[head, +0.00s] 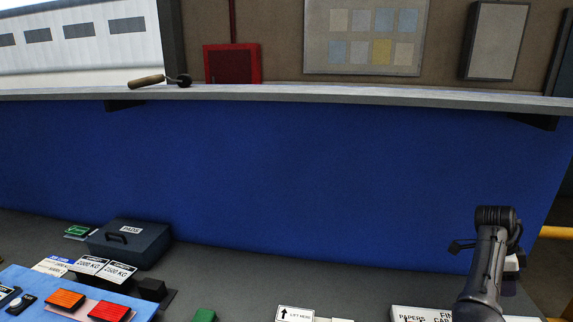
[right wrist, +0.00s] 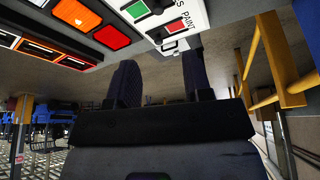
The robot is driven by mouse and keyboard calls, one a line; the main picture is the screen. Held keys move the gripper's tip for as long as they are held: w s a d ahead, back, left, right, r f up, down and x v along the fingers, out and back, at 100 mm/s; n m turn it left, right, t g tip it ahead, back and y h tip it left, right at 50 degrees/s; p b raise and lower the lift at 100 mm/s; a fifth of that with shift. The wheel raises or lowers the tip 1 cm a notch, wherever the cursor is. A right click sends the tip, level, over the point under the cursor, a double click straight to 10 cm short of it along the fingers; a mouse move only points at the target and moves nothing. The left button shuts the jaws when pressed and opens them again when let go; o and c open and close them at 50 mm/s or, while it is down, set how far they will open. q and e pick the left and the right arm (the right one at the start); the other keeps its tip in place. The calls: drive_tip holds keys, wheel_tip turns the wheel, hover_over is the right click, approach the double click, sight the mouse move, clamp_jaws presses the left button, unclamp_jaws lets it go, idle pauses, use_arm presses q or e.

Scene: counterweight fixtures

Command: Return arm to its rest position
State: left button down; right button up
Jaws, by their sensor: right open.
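My right arm (head: 487,265) rises from the lower right of the head view, over the counter's right end. Its fingers are hard to make out there. In the right wrist view my right gripper (right wrist: 157,62) shows two dark fingers spread apart. I see nothing held between them. My left arm and gripper are in neither view.
The dark counter holds a "PADS" box (head: 130,242), weight cards (head: 105,269), an orange block (head: 65,299), a red block (head: 108,311) and a "PAPERS" box (head: 420,313). A blue panel (head: 280,185) stands behind, under a shelf (head: 330,94) bearing a wooden-handled tool (head: 147,81). A yellow rail (head: 556,232) is at right.

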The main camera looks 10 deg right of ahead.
wheel_tip(320, 180, up, 19)
drive_tip(key=w+n+t+h, duration=0.2)
drive_tip(key=n+t+h, duration=0.1)
drive_tip(key=n+t, duration=0.85)
drive_tip(key=s+a+r+n+t+p, duration=0.1)
drive_tip(key=a+r+n+t+p, duration=0.1)
drive_tip(key=a+r+n+p, duration=0.45)
drive_tip(key=s+a+r+n+t+p, duration=0.1)
drive_tip(key=a+r+n+t+p, duration=0.15)
drive_tip(key=a, duration=0.65)
drive_tip(key=s+a+f+n+g+y+p, duration=0.1)
drive_tip(key=s+a+f+n+y+p, duration=0.2)
drive_tip(key=s+a+f+p, duration=0.5)
drive_tip(key=s+a+f+n+y+p, duration=0.1)
drive_tip(key=s+a+n+y+p, duration=0.2)
drive_tip(key=a+p, duration=0.65)
drive_tip(key=s+a+f+g+p, duration=0.2)
drive_tip(key=s+f+p, duration=0.1)
drive_tip(key=s, duration=0.4)
drive_tip(key=s+a+f+n+g+p, duration=0.1)
drive_tip(key=s+a+f+g+p, duration=0.1)
drive_tip(key=s, duration=0.6)
drive_tip(key=s+a+f+g+p, duration=0.2)
drive_tip(key=s+f+g+p, duration=0.2)
drive_tip(key=s, duration=0.3)
drive_tip(key=shift+s+y+p, duration=0.3)
drive_tip(key=shift+p, duration=0.3)
